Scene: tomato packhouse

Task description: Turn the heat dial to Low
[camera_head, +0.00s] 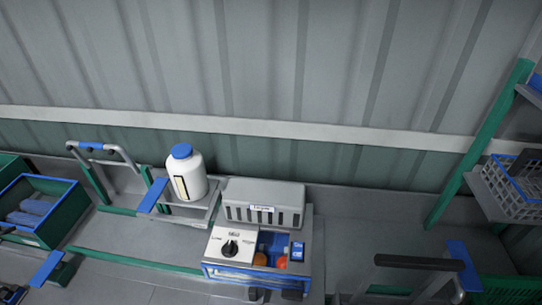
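The heat dial (231,248) is a black knob on a white panel (222,257) at the front left of a grey and blue machine (262,204) in the lower middle of the head view. Small lettering stands above the knob and to its left and right. It is too small to read surely, and I cannot tell which mark the knob points at.
A white bottle with a blue cap (187,176) stands behind and left of the machine. Orange items (260,259) lie in the blue bay right of the dial. A green crate (58,222) is at left, a wire basket (512,187) at right. A dark-topped handle (420,262) stands at lower right.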

